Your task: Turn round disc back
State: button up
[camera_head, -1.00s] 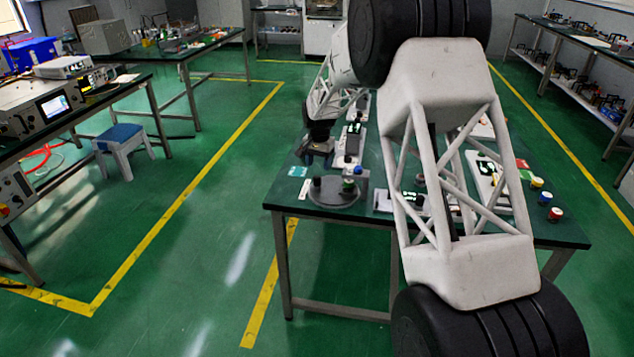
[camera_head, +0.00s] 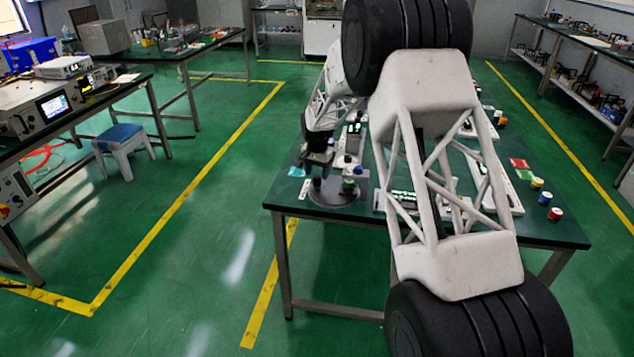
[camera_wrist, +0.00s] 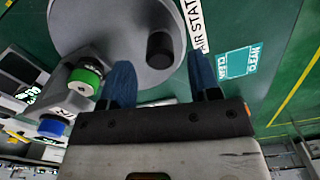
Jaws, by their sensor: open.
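The round grey disc (camera_head: 330,199) lies flat at the near left corner of the green-topped table. In the wrist view the disc (camera_wrist: 90,25) fills the upper left, with a dark upright peg (camera_wrist: 160,47) near its edge. My gripper (camera_head: 318,166) is over the disc in the head view. In the wrist view my gripper (camera_wrist: 160,80) has its two blue fingers apart, and the peg shows between and beyond them. I cannot tell whether either finger touches the peg. A green-topped part (camera_wrist: 86,78) sits at the disc's left edge in the wrist view.
A blue-ringed knob (camera_wrist: 52,126) is left of my gripper in the wrist view. A teal label (camera_wrist: 237,62) lies to the right. Colored caps, including a blue one (camera_head: 545,199), stand at the table's right side. My arm hides the table's middle.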

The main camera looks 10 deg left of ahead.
aim_at(317, 176)
jog(key=shift+f, duration=2.15)
grip_shut()
